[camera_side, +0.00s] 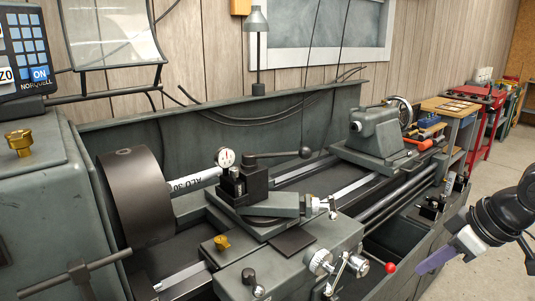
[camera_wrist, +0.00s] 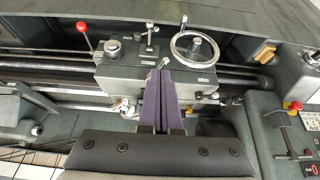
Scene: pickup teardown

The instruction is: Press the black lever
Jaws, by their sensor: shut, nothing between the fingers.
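A black lever (camera_side: 280,154) with a round black knob extends right from the tool post on the lathe carriage in the side view. I cannot pick it out for certain in the wrist view. My gripper (camera_side: 432,262) is at the right edge of the side view, in front of the lathe and well apart from the lever. In the wrist view my gripper's purple fingers (camera_wrist: 166,78) are together and empty, over the carriage (camera_wrist: 120,68). The fingers and gripper body hide part of the machine there.
A red-knobbed lever (camera_side: 389,267) projects from the carriage front, and it shows in the wrist view (camera_wrist: 83,28). A handwheel (camera_wrist: 196,46) is right of the fingers. The chuck (camera_side: 137,198) stands left of the tool post, the tailstock (camera_side: 378,130) right. Open floor lies right.

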